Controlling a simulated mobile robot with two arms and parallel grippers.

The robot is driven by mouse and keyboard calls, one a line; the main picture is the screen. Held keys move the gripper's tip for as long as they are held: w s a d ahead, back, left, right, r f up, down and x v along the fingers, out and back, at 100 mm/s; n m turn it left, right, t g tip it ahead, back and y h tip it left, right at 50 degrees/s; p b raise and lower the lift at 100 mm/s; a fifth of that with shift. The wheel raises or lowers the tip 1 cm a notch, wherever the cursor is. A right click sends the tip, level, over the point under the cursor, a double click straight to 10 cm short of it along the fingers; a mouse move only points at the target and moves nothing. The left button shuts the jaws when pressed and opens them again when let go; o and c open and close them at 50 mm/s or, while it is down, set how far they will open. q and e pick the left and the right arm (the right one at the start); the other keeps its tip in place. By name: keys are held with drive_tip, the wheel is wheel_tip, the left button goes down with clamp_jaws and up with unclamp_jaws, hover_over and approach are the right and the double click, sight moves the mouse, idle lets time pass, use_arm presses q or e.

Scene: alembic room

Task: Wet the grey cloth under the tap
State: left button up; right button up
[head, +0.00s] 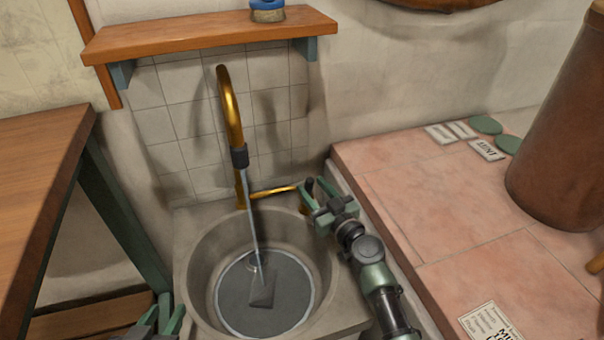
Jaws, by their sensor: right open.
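The grey cloth (263,292) lies in the round stone basin (190,277), at the bottom. The brass tap (231,105) arches above it, and a thin stream of water (252,215) runs from its dark nozzle down to the cloth. The tap's brass lever (274,191) sticks out to the right. My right gripper (315,188) is open at the lever's right end, close to its dark knob; I cannot tell whether they touch. My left gripper (166,312) shows only in part at the bottom edge, left of the basin; its jaw opening is unclear.
A wooden shelf (205,38) with a blue-topped brush (267,10) hangs above the tap. A wooden table (38,190) stands at the left. The pink tiled counter (450,215) at the right holds cards (486,150), green discs (486,124) and a large brown cylinder (560,130).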

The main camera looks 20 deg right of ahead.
drive_tip(key=shift+x, duration=2.75)
clamp_jaws()
